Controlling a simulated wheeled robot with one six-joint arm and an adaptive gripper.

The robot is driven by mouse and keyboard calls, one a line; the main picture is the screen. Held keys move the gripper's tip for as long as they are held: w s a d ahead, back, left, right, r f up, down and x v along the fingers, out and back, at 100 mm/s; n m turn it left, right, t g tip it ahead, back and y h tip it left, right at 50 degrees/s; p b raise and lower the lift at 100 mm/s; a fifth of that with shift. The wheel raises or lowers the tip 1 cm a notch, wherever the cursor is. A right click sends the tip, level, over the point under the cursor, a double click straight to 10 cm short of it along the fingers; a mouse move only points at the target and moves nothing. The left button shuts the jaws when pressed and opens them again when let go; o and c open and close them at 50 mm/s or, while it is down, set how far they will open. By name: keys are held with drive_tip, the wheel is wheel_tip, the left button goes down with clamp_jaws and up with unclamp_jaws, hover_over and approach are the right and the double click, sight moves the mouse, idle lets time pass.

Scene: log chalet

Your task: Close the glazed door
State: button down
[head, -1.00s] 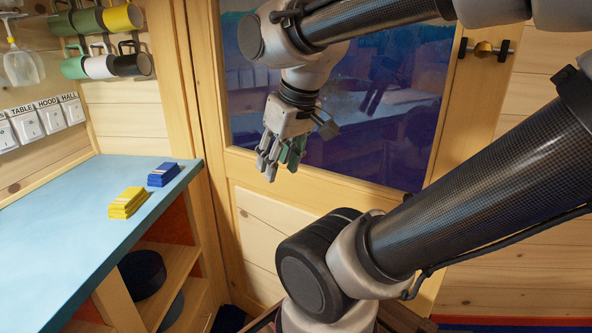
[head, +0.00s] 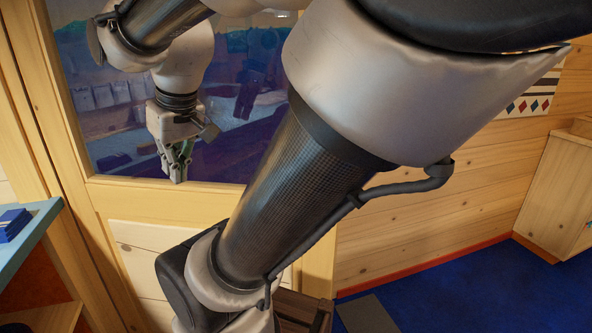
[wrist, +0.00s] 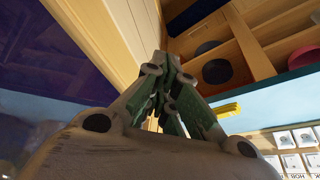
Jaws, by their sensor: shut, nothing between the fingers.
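The glazed door (head: 140,187) stands in front of me in the head view, with a dark blue reflecting pane (head: 115,125) above a pale wooden panel. My arm covers much of its right part, and no handle shows now. I cannot tell from these views how far the door stands open. My gripper (head: 178,168) hangs pointing down in front of the pane's lower left part, shut and empty. I cannot tell whether it touches the door. In the wrist view its closed fingers (wrist: 170,75) are close by, with the glass (wrist: 60,55) and wooden frame (wrist: 108,35) to the left.
A blue worktop (head: 40,225) with a blue stack (head: 13,224) juts in at the left. A plank wall (head: 420,220), blue floor (head: 440,295) and pale cabinet (head: 560,185) lie to the right. The wrist view shows shelves (wrist: 240,50) and a yellow stack (wrist: 228,110).

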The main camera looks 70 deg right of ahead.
drive_tip(key=s+d+r+m+g+h, duration=0.1)
drive_tip(key=s+d+m+h, duration=0.1)
drive_tip(key=s+d+m, duration=0.7)
drive_tip(key=s+d+r+m+g+h, duration=0.1)
drive_tip(key=s+d+r+m+g, duration=0.3)
drive_tip(key=s, duration=0.8)
drive_tip(key=shift+w+d+f+n+t, duration=0.25)
drive_tip(key=shift+w+d+f+t, duration=0.1)
drive_tip(key=shift+d+f, duration=1.35)
drive_tip(key=shift+w+d+f+n+t, duration=0.35)
drive_tip(key=shift+d+f, duration=0.75)
drive_tip(key=shift+f, duration=1.1)
drive_tip(key=shift+w+d+f+n+t, duration=0.15)
drive_tip(key=shift+d+f+t, duration=0.25)
drive_tip(key=shift+d+f, duration=1.3)
drive_tip(key=shift+a+f, duration=0.25)
